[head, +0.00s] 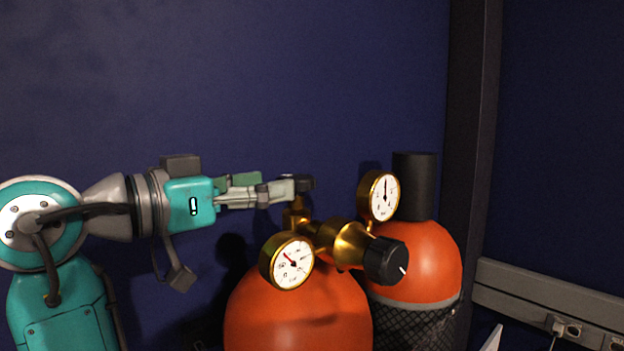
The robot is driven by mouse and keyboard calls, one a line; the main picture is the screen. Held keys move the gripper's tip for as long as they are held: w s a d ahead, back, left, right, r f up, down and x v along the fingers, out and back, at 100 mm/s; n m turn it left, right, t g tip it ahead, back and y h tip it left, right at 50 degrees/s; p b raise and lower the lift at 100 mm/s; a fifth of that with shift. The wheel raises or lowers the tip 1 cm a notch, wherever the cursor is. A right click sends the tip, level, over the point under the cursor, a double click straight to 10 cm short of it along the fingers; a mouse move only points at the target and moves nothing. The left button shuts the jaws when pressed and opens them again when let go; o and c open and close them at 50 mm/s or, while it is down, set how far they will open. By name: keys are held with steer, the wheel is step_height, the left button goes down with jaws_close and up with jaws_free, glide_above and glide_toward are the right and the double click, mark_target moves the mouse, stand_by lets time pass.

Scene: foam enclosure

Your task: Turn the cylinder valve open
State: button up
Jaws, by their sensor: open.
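An orange gas cylinder (298,314) stands at the lower middle of the head view. A brass regulator (342,243) with a black knob (386,261) sits on top of it. A brass valve stem (296,214) rises at the left of the regulator. My gripper (304,184) reaches in from the left and its fingertips are at the top of this stem. The valve's handwheel cannot be told apart from the dark fingertips. The gripper is open, but the gap between the fingers is hard to see from this side. I cannot tell whether it touches the valve.
Two round gauges flank the regulator, one at the lower left (287,262) and one at the upper right (383,196). A second orange cylinder (420,262) with a black cap (414,185) stands behind right. A grey rail with sockets (553,305) runs along the right wall.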

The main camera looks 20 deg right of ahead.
mark_target(310, 179)
steer(key=x, duration=0.8)
steer(key=shift+d, duration=0.1)
steer(key=shift+c, duration=0.3)
steer(key=shift+w, duration=0.1)
steer(key=c, duration=0.9)
steer(key=shift+c, duration=0.2)
